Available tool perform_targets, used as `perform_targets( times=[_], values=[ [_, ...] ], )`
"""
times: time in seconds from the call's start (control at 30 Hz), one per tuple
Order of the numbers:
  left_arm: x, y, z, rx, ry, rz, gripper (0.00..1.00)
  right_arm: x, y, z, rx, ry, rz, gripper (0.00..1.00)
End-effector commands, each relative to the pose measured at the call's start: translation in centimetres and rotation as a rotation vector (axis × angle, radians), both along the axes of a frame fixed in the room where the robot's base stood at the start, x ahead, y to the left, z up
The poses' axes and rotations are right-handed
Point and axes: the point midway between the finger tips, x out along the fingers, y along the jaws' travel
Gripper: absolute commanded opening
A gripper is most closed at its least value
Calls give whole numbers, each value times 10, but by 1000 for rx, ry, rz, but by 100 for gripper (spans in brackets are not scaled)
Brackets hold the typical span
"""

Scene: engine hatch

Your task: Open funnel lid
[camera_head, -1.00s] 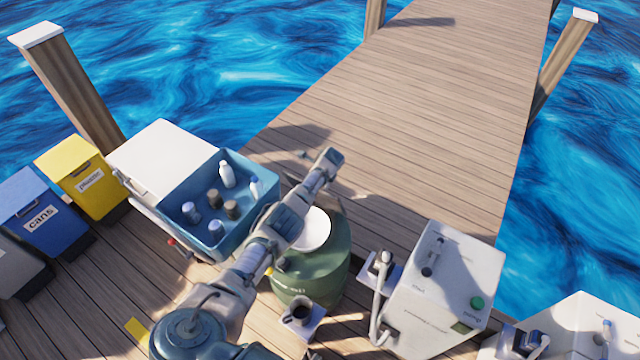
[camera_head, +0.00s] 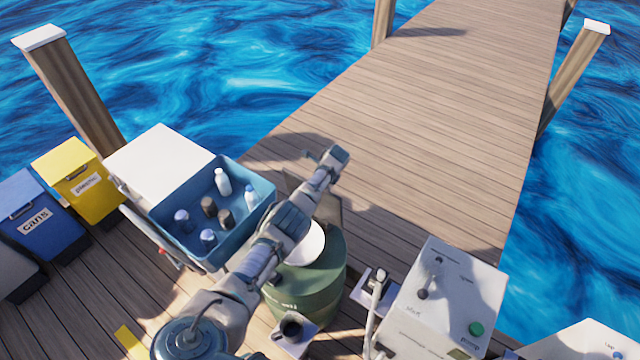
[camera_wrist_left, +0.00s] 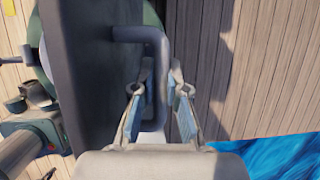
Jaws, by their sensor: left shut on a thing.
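A green barrel (camera_head: 310,285) with a white round funnel opening (camera_head: 308,245) stands on the dock, partly behind my left arm. The grey-brown lid (camera_head: 328,208) is tilted up at the opening's far side. In the left wrist view, the lid (camera_wrist_left: 82,90) is a dark grey plate seen close up, with a grey bar handle (camera_wrist_left: 155,50). My left gripper (camera_wrist_left: 160,88) has its fingers on either side of this handle and is shut on it. My right gripper is not in view.
A white control box (camera_head: 445,300) stands at right. Blue (camera_head: 35,220) and yellow (camera_head: 82,185) bins are at far left. The dock beyond is clear, with water around it.

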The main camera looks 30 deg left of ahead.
Motion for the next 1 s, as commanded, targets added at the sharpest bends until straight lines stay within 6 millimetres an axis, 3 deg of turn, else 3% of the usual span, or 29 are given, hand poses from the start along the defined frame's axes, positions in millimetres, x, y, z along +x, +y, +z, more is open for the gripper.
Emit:
perform_targets(
  times=[0.3, 0.33, 0.4, 0.43, 0.77, 1.0],
  values=[
    [-1, -2, -2, -5, 3, -1, 0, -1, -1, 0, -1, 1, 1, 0],
    [-1, -2, -2, -4, 3, 0, 18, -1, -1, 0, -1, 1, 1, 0],
    [-1, -1, -2, -4, 3, 0, 35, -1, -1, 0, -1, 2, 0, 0],
    [-1, -1, -1, -3, 2, 0, 39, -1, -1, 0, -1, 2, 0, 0],
    [0, -1, 0, -1, 1, 0, 39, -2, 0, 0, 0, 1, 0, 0],
    [-1, -7, 17, -1, -1, -2, 39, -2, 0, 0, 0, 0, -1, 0]
  ],
)
